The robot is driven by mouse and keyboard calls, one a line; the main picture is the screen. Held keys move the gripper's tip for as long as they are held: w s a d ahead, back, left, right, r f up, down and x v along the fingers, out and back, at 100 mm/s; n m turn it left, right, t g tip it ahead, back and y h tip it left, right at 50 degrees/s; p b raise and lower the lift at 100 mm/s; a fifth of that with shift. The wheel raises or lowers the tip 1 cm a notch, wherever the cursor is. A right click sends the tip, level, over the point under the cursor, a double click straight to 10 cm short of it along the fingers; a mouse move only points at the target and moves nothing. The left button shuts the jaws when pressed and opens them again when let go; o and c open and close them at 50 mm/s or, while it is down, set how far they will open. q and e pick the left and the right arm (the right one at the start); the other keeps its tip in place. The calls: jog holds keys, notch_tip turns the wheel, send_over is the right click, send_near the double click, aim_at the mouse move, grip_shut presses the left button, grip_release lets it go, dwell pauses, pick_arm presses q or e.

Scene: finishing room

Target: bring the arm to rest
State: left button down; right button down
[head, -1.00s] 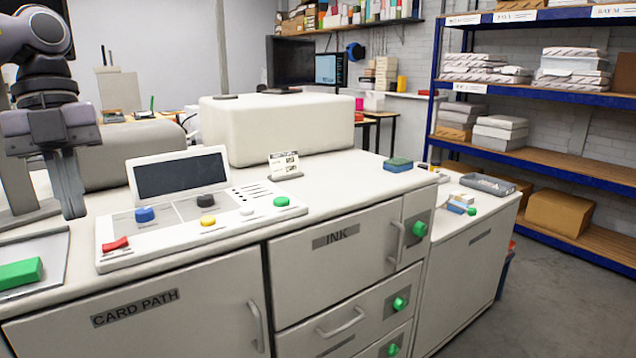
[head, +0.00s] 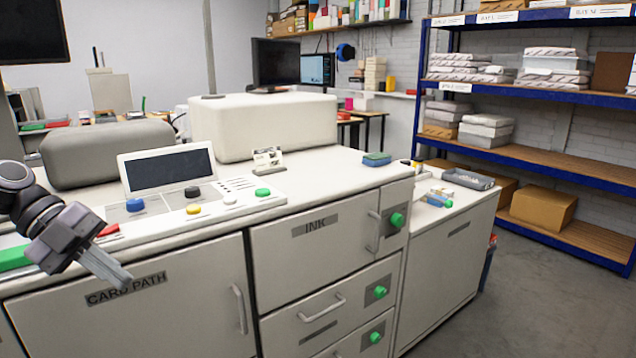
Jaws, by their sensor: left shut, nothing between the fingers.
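My left gripper (head: 108,272) is at the lower left of the head view, in front of the machine's front edge. Its fingers are together with nothing between them, and they point down and to the right, over the CARD PATH door (head: 140,305). My left arm comes in from the left edge. The arm hides part of the machine's left end and part of a green block (head: 14,258). My right gripper is not in view.
The control panel (head: 190,205) with its screen and coloured buttons stands behind the gripper. The red button (head: 109,230) is close beside it in the picture. INK doors and drawers (head: 318,228) with green knobs lie to the right. Open floor (head: 480,300) is at the lower right.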

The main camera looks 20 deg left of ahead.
pick_arm(q)
jog(key=d+f+n+t+y, duration=0.15)
jog(key=f+n+t, duration=0.45)
jog(key=f, duration=0.6)
jog(key=d+f+n+t, duration=0.3)
jog(key=f+n+t, duration=0.35)
jog(key=f, duration=0.55)
jog(key=s+d+f+n+g+y, duration=0.2)
jog(key=s+d+f+n, duration=0.3)
jog(key=d+f, duration=0.1)
jog(key=s+d+f+n+g+y, duration=0.1)
jog(key=s+d+f+n+y, duration=0.2)
jog(key=s+d+f+n, duration=0.2)
jog(key=d+f, duration=0.2)
jog(key=d, duration=0.2)
jog(key=shift+s+d+f+g+y, duration=0.25)
jog(key=shift+s+d+g+y, duration=0.05)
jog(key=shift+s+g+y, duration=0.05)
